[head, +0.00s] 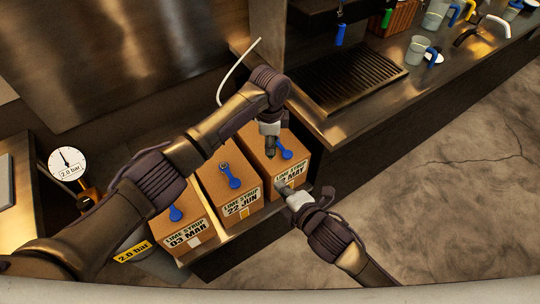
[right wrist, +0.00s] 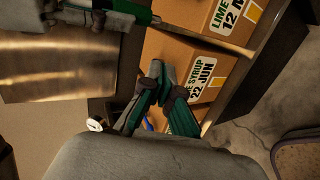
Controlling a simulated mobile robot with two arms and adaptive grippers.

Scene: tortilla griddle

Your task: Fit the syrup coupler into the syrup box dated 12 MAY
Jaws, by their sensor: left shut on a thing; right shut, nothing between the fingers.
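The syrup box dated 12 MAY (head: 292,176) is the rightmost of three brown cartons, with a blue tab (head: 285,153) on top. Its label also shows in the right wrist view (right wrist: 228,14). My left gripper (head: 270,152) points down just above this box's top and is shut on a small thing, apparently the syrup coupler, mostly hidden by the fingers. I cannot tell whether it touches the box. My right gripper (head: 283,189) is shut and empty by the front label of the 12 MAY box, covering part of the date. Its fingertips show in the right wrist view (right wrist: 158,75).
Boxes dated 22 JUN (head: 240,204) and 03 MAR (head: 188,236) stand to the left on the same shelf. A pale hose (head: 238,68) curves behind my left arm. A gauge (head: 68,163) stands at left. The counter with a drip grate (head: 345,75) is behind. Floor at right is clear.

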